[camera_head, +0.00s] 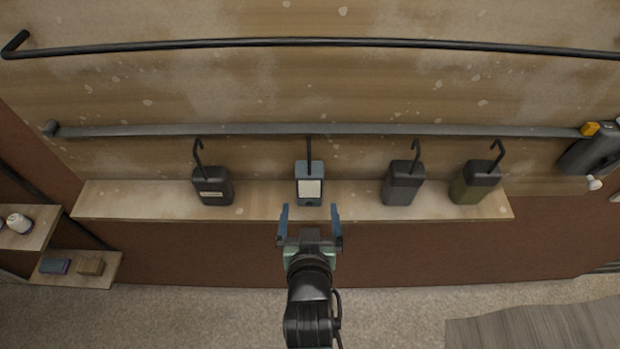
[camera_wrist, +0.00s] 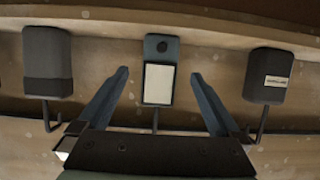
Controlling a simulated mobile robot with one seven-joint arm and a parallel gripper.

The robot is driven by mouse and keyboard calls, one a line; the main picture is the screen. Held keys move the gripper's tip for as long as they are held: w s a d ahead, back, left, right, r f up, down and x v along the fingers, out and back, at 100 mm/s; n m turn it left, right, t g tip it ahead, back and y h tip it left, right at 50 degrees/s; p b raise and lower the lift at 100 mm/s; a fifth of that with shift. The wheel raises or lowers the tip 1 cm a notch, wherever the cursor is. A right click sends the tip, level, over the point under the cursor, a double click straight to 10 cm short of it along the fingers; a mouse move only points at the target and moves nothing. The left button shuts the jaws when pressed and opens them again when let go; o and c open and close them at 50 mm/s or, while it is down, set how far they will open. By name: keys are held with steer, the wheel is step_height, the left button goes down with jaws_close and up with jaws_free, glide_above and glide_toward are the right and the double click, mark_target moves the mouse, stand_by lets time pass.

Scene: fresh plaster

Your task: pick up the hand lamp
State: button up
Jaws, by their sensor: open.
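The hand lamp (camera_head: 309,184) appears to be the blue-grey box with a pale panel and a black hook on top. It stands upright on the wooden wall shelf. In the wrist view the lamp (camera_wrist: 158,84) is upside down, with its hook pointing down the picture, between my two fingers. My gripper (camera_head: 310,210) is open and empty, in front of the lamp in the head view. The blue fingers stand to either side of it and no contact shows.
A labelled dark box (camera_head: 212,186) stands left of the lamp on the shelf (camera_head: 140,200). A dark grey box (camera_head: 403,184) and an olive box (camera_head: 475,183) stand to its right, all hooked. A grey rail (camera_head: 250,130) runs behind. Small shelves (camera_head: 80,268) are at far left.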

mark_target(309, 195)
steer(key=shift+x, duration=1.25)
steer(key=shift+w+p, duration=0.35)
steer(key=shift+w, duration=0.05)
steer(key=shift+p+x, duration=0.5)
steer(key=shift+x, duration=1.7)
steer(key=c, duration=1.6)
